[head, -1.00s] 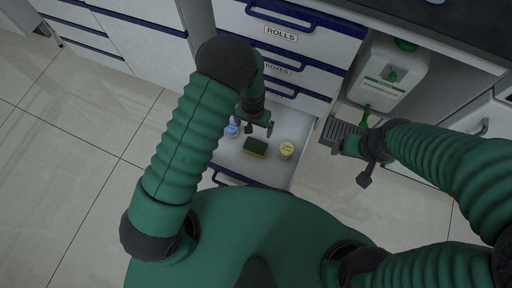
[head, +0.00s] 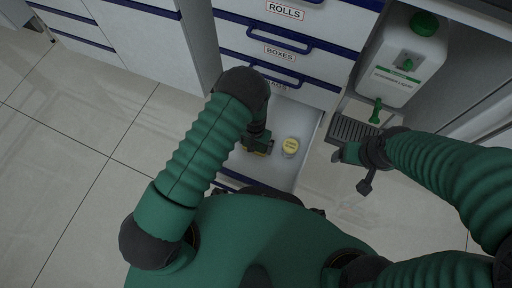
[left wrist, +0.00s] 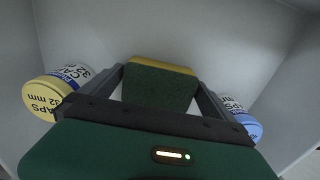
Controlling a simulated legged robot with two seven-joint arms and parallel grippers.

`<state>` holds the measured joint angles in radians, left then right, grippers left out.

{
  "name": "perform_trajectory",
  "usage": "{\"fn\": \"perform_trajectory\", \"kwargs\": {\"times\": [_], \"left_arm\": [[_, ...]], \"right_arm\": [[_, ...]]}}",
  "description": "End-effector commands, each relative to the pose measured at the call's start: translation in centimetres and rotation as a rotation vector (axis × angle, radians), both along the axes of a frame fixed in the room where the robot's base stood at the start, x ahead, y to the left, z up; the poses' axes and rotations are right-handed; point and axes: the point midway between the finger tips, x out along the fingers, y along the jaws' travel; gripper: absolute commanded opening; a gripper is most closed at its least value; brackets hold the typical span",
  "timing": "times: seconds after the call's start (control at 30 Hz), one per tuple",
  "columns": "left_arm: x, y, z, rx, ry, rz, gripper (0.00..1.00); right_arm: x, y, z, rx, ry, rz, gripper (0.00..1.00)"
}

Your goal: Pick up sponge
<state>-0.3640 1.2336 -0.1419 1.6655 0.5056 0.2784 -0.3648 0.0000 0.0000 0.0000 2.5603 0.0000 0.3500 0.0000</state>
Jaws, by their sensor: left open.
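The sponge, dark green with a yellow layer, lies in the open bottom drawer. In the left wrist view the sponge (left wrist: 160,85) sits between the two spread fingers of my left gripper (left wrist: 160,92). In the head view my left gripper (head: 258,147) is down in the drawer over the sponge and hides most of it. The jaws are open, one finger on each side of the sponge; I cannot tell whether they touch it. My right gripper (head: 352,154) is outside the drawer, to its right, and its opening is unclear.
The open drawer (head: 292,110) has walls close around my left gripper. A yellow-lidded caps jar (head: 290,146) stands right of it in the head view. A blue-lidded jar (left wrist: 245,122) shows in the wrist view. A white canister (head: 402,62) stands in the right cabinet.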

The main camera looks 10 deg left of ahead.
Motion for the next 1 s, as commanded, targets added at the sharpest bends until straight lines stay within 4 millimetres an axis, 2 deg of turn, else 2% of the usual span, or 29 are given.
{"fn": "perform_trajectory", "kwargs": {"times": [0.03, 0.27, 0.6, 0.7, 0.87, 1.0], "left_arm": [[0.0, 0.0, -1.4, 0.001, 0.0, 0.001, 1.0], [0.0, 0.0, -1.2, 0.0, 0.0, 0.0, 1.0], [0.0, 0.0, -1.2, 0.0, 0.0, 0.0, 0.57], [0.0, 0.0, -1.2, 0.0, 0.0, 0.0, 0.47], [0.0, 0.0, -1.0, 0.0, -0.001, 0.0, 0.47], [0.1, 0.0, 1.6, 0.0, -0.002, 0.0, 0.47]], "right_arm": [[0.0, 0.0, -1.1, 0.0, 0.0, 0.0, 0.77], [0.0, 0.0, -0.8, 0.0, 0.0, 0.0, 0.77], [0.0, 0.0, -0.8, 0.0, 0.0, 0.0, 0.77], [0.0, 0.0, -0.8, 0.0, 0.0, 0.0, 0.77], [0.0, 0.0, -0.6, 0.0, 0.0, 0.0, 0.77], [0.0, 0.0, 1.2, 0.0, 0.0, 0.0, 0.77]]}}
